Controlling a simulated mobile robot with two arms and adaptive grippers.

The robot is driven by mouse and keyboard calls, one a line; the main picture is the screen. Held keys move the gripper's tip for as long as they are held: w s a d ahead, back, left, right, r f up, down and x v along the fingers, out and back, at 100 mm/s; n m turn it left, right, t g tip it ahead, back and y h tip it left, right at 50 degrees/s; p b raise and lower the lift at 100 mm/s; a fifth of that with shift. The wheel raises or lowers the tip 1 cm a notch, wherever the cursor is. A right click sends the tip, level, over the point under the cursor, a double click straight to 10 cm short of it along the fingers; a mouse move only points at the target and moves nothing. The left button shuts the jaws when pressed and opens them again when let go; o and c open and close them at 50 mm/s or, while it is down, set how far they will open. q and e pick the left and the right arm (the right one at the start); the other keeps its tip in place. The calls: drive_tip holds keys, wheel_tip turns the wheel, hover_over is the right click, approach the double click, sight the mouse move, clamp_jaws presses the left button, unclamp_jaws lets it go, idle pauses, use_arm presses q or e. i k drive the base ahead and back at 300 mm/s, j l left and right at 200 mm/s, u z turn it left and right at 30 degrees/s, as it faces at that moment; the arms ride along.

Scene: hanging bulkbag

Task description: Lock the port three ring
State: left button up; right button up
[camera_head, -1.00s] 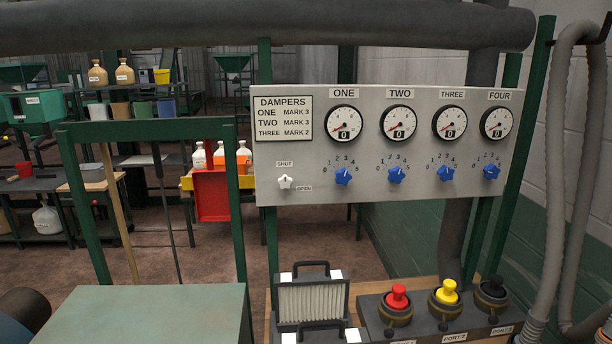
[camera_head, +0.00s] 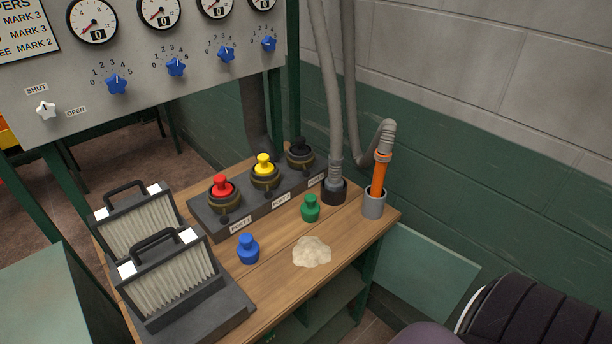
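The port three ring (camera_head: 300,160) is a dark brass collar at the far right end of a dark port block (camera_head: 215,220) on the wooden bench. A black plug (camera_head: 300,145) stands upright in it. A small knob or lever end shows at the foot of each port, but I cannot tell from here whether the ring is locked. The port 3 label (camera_head: 316,179) is partly hidden by the hose end. Port two holds a yellow plug (camera_head: 264,162) and port one a red plug (camera_head: 221,184). Neither of my grippers is in view.
A grey hose (camera_head: 333,150) ends in a black socket beside port three. An orange wand (camera_head: 380,176) stands in a grey cup. Loose blue (camera_head: 248,250) and green (camera_head: 310,208) plugs, a pale powder patch (camera_head: 311,252) and two filters (camera_head: 170,275) occupy the bench (camera_head: 270,290).

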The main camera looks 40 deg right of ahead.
sight(306, 173)
drive_tip(key=l+u, duration=0.25)
drive_tip(key=l, duration=1.05)
